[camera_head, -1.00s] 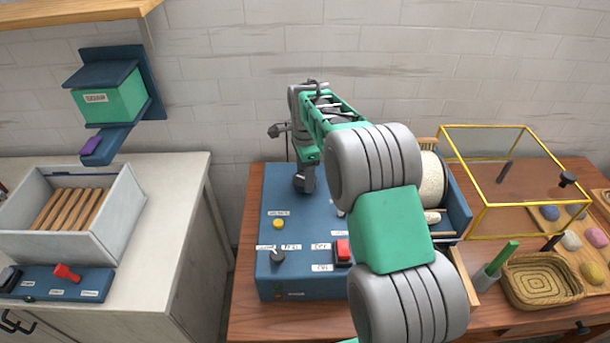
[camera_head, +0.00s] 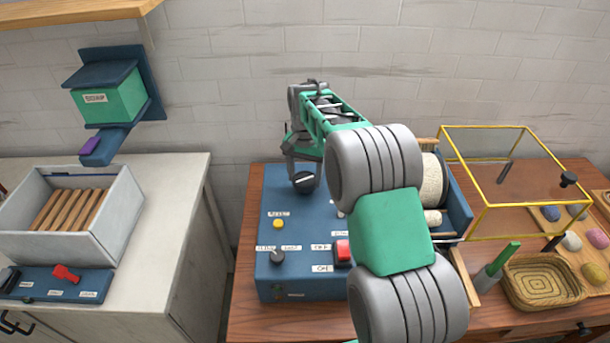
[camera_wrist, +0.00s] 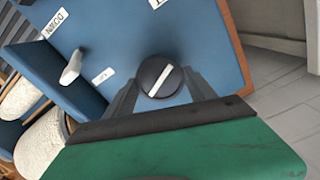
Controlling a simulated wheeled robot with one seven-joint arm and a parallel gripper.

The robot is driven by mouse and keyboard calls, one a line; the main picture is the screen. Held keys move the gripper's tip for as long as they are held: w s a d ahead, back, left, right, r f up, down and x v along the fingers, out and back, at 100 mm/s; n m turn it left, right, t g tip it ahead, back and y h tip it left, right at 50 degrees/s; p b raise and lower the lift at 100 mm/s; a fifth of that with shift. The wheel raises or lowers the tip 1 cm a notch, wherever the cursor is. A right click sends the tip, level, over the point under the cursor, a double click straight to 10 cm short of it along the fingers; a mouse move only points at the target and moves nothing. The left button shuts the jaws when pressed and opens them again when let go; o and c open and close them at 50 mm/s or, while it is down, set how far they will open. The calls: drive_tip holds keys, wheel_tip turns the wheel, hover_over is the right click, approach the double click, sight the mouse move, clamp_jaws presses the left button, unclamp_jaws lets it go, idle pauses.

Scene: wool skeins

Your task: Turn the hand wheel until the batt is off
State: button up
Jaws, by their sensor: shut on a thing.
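A round black knob-like wheel with a white line (camera_head: 305,183) stands on top of the blue machine (camera_head: 283,205), near its back. It also shows in the wrist view (camera_wrist: 152,72). My gripper (camera_head: 303,170) is shut on this wheel, with one finger on each side of it. The cream wool batt (camera_head: 432,180) lies around a drum at the machine's right side, partly hidden by my arm. A smaller cream roll (camera_head: 432,217) sits in front of it. Both wool pieces show at the left of the wrist view.
A red switch (camera_head: 343,249), a yellow button (camera_head: 278,223) and a black knob (camera_head: 277,256) are on the machine's front part.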

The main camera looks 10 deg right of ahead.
sight(305, 179)
drive_tip(key=n, duration=0.5)
drive_tip(key=shift+n, duration=2.5)
drive_tip(key=o, duration=1.4)
wheel_tip(305, 179, up, 8)
drive_tip(key=shift+f+b, duration=0.1)
drive_tip(key=shift+b, duration=0.5)
